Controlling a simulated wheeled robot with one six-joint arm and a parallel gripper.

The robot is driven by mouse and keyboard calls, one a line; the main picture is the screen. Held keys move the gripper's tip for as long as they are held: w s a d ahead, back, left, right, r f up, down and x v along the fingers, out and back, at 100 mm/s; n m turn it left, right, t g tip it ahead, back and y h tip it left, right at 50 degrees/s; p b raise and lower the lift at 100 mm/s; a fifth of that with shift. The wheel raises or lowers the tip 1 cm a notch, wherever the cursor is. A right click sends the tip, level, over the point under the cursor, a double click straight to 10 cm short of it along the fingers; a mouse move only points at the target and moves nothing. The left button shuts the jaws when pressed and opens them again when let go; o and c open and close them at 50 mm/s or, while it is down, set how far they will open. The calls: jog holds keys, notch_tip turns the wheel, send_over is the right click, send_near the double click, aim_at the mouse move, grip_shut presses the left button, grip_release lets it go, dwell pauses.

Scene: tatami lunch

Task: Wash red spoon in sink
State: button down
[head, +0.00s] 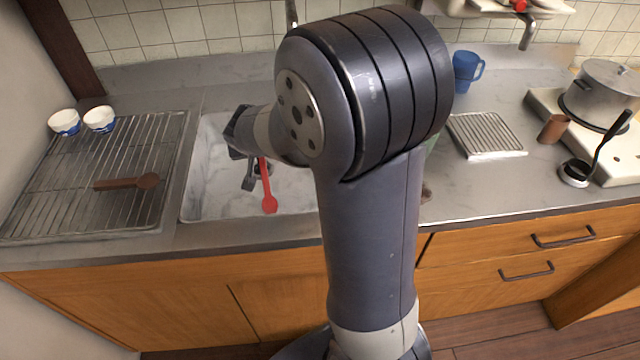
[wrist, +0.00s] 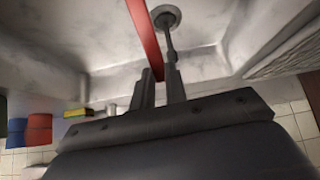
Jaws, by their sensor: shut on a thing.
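The red spoon (head: 267,190) is inside the sink (head: 205,185), its round bowl toward the near side of the basin. My gripper (head: 251,178) reaches into the sink from above and is shut on the spoon's handle. In the wrist view the red handle (wrist: 143,35) runs up from between the fingertips (wrist: 158,78). A round grey drain-like fitting (wrist: 166,16) with a grey rod shows beside the handle. I cannot tell whether the spoon touches the basin floor. My arm hides the sink's right part and most of the tap.
On the right are a blue mug (head: 466,72), a small ribbed tray (head: 486,134), a brown cup (head: 553,129), a ladle (head: 577,172) and a pot (head: 603,92).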

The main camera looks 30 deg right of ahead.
jog(key=shift+r+p, duration=2.15)
jog(key=shift+r, duration=1.1)
notch_tip(320, 180, up, 5)
jog(key=p, duration=0.3)
